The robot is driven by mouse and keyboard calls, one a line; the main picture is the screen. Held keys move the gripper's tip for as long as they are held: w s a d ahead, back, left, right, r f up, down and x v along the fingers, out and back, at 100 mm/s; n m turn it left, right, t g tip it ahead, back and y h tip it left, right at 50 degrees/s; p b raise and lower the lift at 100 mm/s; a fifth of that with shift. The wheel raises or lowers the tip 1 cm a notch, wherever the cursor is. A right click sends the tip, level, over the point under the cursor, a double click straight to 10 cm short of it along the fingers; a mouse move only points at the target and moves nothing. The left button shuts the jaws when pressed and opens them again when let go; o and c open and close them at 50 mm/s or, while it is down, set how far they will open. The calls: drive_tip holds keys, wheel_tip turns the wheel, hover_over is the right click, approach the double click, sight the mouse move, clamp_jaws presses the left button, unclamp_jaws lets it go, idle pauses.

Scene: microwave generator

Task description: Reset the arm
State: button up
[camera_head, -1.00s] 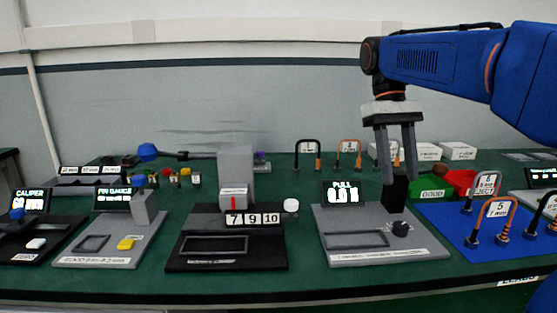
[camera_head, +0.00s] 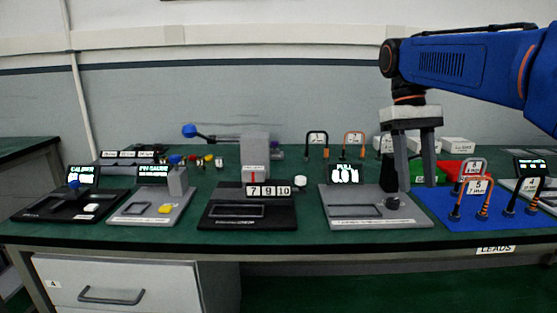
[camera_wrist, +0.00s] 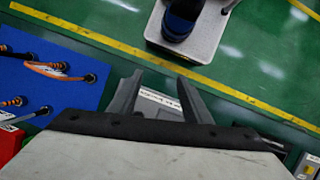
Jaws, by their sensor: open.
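My blue arm (camera_head: 465,65) reaches in from the right in the head view. My gripper (camera_head: 415,185) points down with its two grey fingers apart and nothing between them. It hangs in front of the right part of the grey PULL station (camera_head: 375,223), by its black post and knob (camera_head: 393,203). In the wrist view my gripper (camera_wrist: 157,82) is also open, with part of a light labelled panel (camera_wrist: 155,104) visible between the fingers. The height of the fingertips above the bench is hard to tell.
The blue mat (camera_head: 450,219) with several looped leads (camera_head: 470,190) lies just right of the gripper. The black station with number tiles (camera_head: 248,222) stands left. A green bin (camera_head: 432,177) and white boxes (camera_head: 455,145) are behind. The bench front has a drawer (camera_head: 125,287).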

drive_tip(key=s+f+m+t, duration=0.1)
drive_tip(key=s+f+t, duration=0.3)
drive_tip(key=s+f, duration=0.4)
drive_tip(key=s+f+m+t+y, duration=0.1)
drive_tip(key=s+f+t, duration=0.3)
drive_tip(key=f, duration=1.2)
drive_tip(key=s, duration=0.4)
drive_tip(key=shift+s+a+f+m+t, duration=0.2)
drive_tip(key=shift+f+m+t, duration=0.1)
drive_tip(key=shift+m+t, duration=0.1)
